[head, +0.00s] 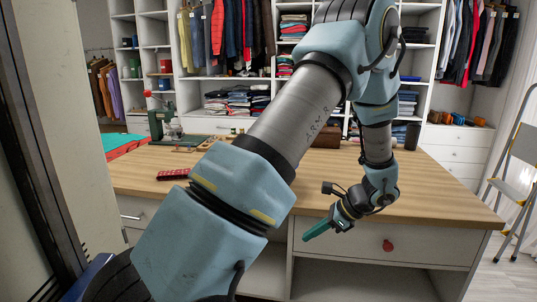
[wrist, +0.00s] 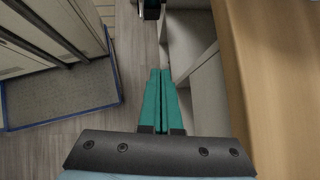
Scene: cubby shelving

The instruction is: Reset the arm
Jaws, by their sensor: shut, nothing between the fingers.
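My gripper (head: 317,229) is at the end of my arm, just in front of the wooden counter's front edge in the head view. It points down and to the left, before the drawer fronts. In the wrist view my gripper's two green fingers (wrist: 160,72) lie together with nothing between them. My arm crosses the middle of the head view and hides part of the counter and shelves.
The wooden counter (head: 440,185) holds a red remote-like object (head: 173,174) and a green machine (head: 163,122). A drawer with a red knob (head: 388,245) is below. Shelves with folded clothes (head: 237,101) stand behind. A stepladder (head: 513,165) is at right. Floor (wrist: 75,140) shows left of the fingers.

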